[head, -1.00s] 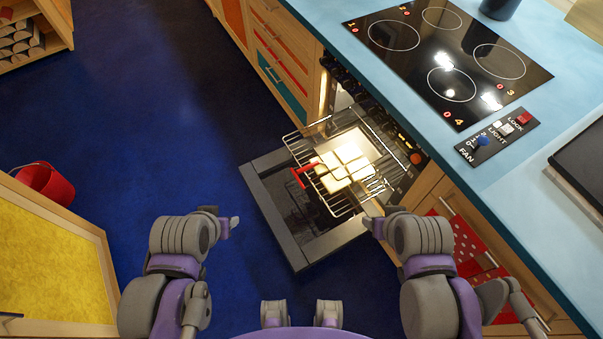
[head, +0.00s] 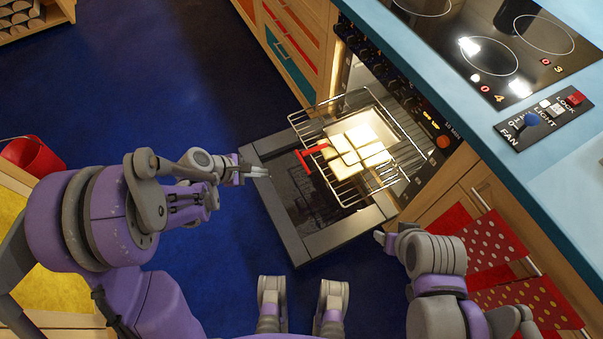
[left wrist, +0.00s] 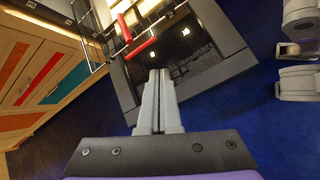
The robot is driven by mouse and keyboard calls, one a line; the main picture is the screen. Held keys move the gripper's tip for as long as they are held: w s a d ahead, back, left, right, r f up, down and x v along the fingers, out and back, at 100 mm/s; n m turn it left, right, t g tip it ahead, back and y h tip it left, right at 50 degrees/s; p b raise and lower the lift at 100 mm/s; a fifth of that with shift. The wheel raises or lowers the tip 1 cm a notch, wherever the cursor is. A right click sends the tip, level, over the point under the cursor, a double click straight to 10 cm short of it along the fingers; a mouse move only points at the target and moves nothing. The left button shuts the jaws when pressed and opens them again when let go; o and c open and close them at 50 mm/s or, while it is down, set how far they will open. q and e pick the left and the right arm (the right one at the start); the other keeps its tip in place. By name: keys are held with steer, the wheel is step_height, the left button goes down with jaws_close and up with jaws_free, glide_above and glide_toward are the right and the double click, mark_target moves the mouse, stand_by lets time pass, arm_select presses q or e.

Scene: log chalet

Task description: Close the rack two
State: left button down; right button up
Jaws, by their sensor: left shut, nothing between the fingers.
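The oven door (head: 352,230) is folded down open. A wire rack (head: 352,192) sticks out of the lit oven over the door, with several pale square pieces (head: 362,152) on it. A red handle (head: 312,155) is at the rack's front edge; the red handle also shows in the left wrist view (left wrist: 141,49). My left gripper (head: 266,172) is shut and empty, left of the red handle and apart from it. In the left wrist view its fingers (left wrist: 158,72) point toward the dark door and the handle. My right gripper (head: 380,237) is near the door's right corner; its fingers are partly hidden.
The blue counter with the cooktop (head: 490,50) and control panel (head: 540,118) is above right. Dotted red towels (head: 480,245) hang right of the oven. Drawers (head: 290,50) stand beyond it. A red bucket (head: 35,155) is at far left. The blue floor left of the door is clear.

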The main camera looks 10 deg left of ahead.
arm_select(q)
steer(key=w+f+n+t+h+b, duration=0.1)
steer(key=w+f+n+b, duration=0.15)
steer(key=f, duration=0.35)
steer(key=w+f+n+h+b, duration=0.1)
steer(key=w+f+n, duration=0.15)
steer(key=f, duration=0.35)
steer(key=d+r+b+x, duration=0.1)
steer(key=r+x, duration=0.1)
steer(key=x, duration=0.9)
steer(key=shift+w+d+n, duration=0.35)
steer(key=shift+d+n, duration=0.05)
steer(key=shift+d, duration=0.1)
arm_select(e)
step_height(320, 180, down, 7)
steer(key=w, duration=0.1)
steer(key=shift+d, duration=0.35)
steer(key=shift+f, duration=0.1)
